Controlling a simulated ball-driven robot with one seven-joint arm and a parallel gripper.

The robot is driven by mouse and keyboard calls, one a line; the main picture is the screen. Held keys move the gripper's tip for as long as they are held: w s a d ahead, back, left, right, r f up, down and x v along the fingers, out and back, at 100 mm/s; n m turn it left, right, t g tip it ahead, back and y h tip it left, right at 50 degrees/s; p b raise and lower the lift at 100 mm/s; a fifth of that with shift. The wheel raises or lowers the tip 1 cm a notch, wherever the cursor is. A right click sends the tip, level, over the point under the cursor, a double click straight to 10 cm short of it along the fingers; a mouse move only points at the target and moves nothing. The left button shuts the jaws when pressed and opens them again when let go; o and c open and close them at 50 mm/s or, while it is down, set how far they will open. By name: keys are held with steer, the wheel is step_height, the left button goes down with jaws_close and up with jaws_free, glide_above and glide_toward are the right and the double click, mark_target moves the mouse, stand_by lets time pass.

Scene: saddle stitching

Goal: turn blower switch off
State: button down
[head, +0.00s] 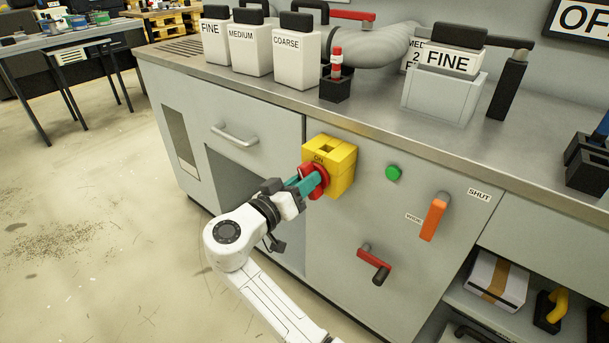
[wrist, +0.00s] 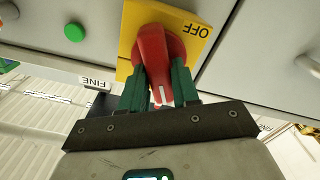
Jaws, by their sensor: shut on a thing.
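The blower switch is a red rotary knob (head: 318,177) on a yellow box (head: 343,165) fixed to the grey cabinet front. The box reads ON at its top in the head view. My gripper (head: 308,184) reaches it from the lower left and is shut on the knob. In the wrist view, the green fingers (wrist: 159,88) sit on both sides of the red knob (wrist: 160,55). A white mark on the knob points to the bottom of that picture, away from the upside-down OFF label on the yellow plate (wrist: 196,28). The ON label is hidden there.
A green button (head: 393,173), an orange lever (head: 434,217) by a SHUT label and a red crank handle (head: 374,264) are to the right. A drawer handle (head: 234,134) is to the left. Labelled containers stand on the worktop (head: 380,119). Open floor lies at left.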

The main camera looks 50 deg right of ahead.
steer(key=shift+w+f+n+p, duration=0.1)
steer(key=shift+n+p, duration=1.45)
steer(key=shift+n, duration=0.55)
steer(key=shift+w+f+n+p, duration=0.1)
steer(key=shift+f+n+p, duration=0.05)
steer(key=shift+n+p, duration=1.7)
steer(key=shift+w+f+n+p, duration=0.1)
steer(key=shift+n+p, duration=1.15)
steer(key=shift+n, duration=1.1)
steer(key=c, duration=0.9)
jaws_free()
steer(key=a, duration=1.1)
steer(key=shift+s, duration=0.2)
